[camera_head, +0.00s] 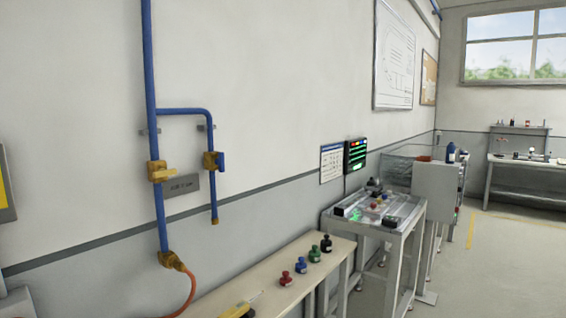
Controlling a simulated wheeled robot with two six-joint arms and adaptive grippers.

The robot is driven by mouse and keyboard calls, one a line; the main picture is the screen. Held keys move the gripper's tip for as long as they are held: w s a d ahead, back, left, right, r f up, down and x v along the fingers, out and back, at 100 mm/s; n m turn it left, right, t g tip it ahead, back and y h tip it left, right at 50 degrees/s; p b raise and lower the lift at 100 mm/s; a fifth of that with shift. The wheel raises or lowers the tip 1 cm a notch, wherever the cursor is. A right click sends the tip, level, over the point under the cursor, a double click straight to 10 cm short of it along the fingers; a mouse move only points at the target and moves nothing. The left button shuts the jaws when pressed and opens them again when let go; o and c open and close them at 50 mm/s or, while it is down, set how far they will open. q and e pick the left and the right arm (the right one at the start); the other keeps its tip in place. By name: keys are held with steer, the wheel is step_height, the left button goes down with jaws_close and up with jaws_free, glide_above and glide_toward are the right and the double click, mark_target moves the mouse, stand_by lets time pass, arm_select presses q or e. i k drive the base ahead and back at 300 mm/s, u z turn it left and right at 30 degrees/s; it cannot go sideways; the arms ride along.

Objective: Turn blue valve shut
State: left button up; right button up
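A blue pipe (149,70) runs down the wall at the left, with a thinner branch that loops to its right and down. On the branch is a brass valve body (208,161) with a blue handle (221,161). The blue handle looks upright, roughly in line with the branch's downward run. A second valve (160,171), brass with a yellow handle, sits on the main pipe to the left. A small grey label plate (182,185) is between the two. Neither gripper is in view, and nothing touches the valves.
A wooden bench (260,285) with several small coloured bottles stands below the pipes along the wall. An orange hose (190,290) hangs from the main pipe's lower end. A grey equipment table (385,215) stands further right. Open floor (500,270) lies at the right.

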mark_target(219, 162)
steer(key=z, duration=1.15)
steer(key=i, duration=0.95)
steer(key=u, duration=0.55)
